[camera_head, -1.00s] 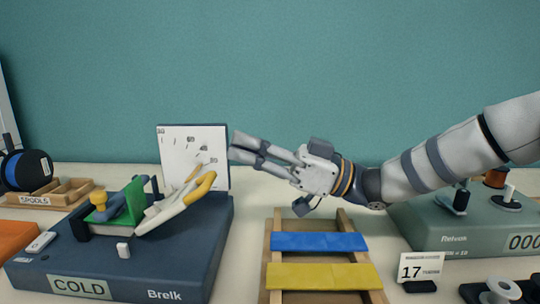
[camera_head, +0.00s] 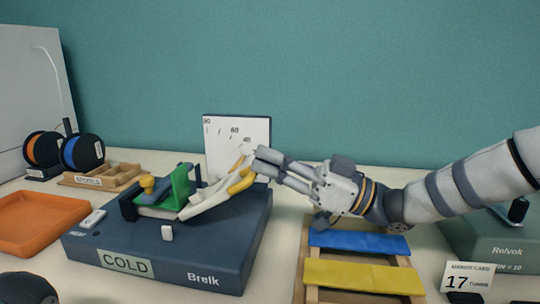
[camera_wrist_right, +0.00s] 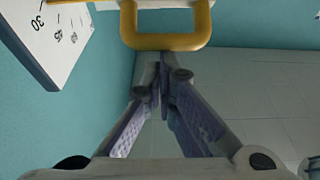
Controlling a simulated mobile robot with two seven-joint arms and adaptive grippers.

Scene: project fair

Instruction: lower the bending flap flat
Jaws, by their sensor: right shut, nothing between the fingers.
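The bending flap (camera_head: 205,200) is pale with a yellow loop handle (camera_head: 241,181). It slopes up to the right from the dark blue Brelk base (camera_head: 215,255). My right gripper (camera_head: 259,160) is shut and empty, its fingertips close to the upper end of the handle. In the right wrist view, the handle (camera_wrist_right: 165,42) crosses just beyond the closed fingertips (camera_wrist_right: 161,68). I cannot tell whether they touch it. My left gripper is not in view.
A white scale panel (camera_head: 237,135) stands behind the flap. A wooden rack with blue (camera_head: 358,242) and yellow (camera_head: 362,277) strips lies below my right arm. An orange tray (camera_head: 38,222) is far left.

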